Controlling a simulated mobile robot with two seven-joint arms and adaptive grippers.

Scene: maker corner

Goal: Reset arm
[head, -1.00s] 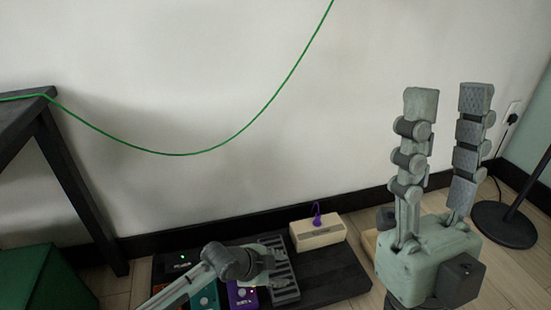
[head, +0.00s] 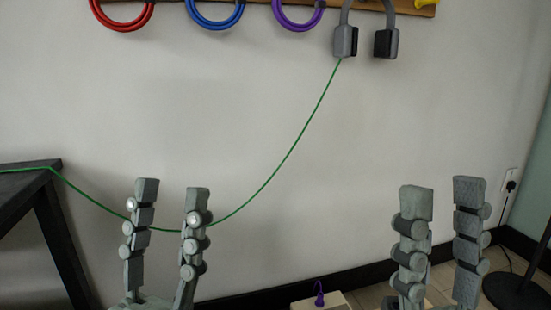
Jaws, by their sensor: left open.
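My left gripper (head: 171,192) is raised upright at the lower left, its two fingers apart with nothing between them but the view of the wall and part of a green cable. My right gripper (head: 443,183) is upright at the lower right, its fingers apart and empty.
Red (head: 122,22), blue (head: 215,22) and purple (head: 297,20) cable loops hang from a wooden rail at the top. A cream box (head: 321,301) with a purple plug sits low in the middle. A dark stand (head: 517,290) is at the right.

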